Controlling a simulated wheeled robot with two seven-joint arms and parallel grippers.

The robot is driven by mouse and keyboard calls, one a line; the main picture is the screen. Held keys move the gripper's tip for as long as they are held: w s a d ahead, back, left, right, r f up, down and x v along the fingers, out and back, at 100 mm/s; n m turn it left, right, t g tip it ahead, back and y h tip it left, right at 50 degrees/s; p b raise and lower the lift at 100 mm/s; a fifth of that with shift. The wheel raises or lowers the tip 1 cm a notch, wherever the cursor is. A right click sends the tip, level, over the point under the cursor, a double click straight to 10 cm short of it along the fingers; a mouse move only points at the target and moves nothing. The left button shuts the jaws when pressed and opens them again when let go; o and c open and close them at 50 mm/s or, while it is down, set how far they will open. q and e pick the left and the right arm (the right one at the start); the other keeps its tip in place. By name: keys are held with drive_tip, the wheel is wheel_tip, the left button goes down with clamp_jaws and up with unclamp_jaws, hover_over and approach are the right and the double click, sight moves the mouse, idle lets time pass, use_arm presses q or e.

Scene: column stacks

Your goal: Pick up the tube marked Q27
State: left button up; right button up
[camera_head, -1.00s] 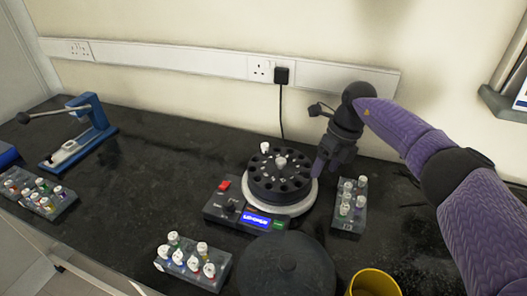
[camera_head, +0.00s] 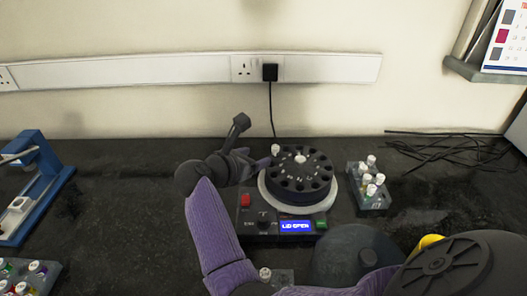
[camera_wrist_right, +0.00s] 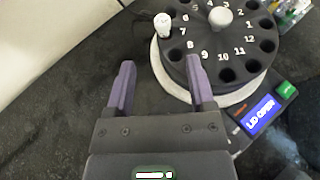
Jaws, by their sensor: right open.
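My right gripper (camera_head: 252,164) is open and empty, just left of the centrifuge rotor (camera_head: 298,176). The Q27 mark cannot be read on any tube. Other capped tubes stand in the right rack (camera_head: 372,203) and the lower-left rack (camera_head: 38,287). My left gripper is not in view.
The centrifuge display (camera_head: 297,226) reads LID OPEN. A round dark lid (camera_head: 345,250) lies in front, beside a yellow cup (camera_head: 430,241). A blue device (camera_head: 30,190) stands at left. Cables (camera_head: 450,150) lie at the back right. The bench left of my arm is mostly clear.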

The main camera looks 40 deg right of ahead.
sight(273, 149)
drive_tip(key=x, duration=0.2)
drive_tip(key=b+x, duration=0.1)
drive_tip(key=x, duration=0.5)
drive_tip(key=shift+s+d+r, duration=0.15)
drive_tip(key=shift+s+r, duration=0.05)
drive_tip(key=shift+r, duration=0.15)
clamp_jaws()
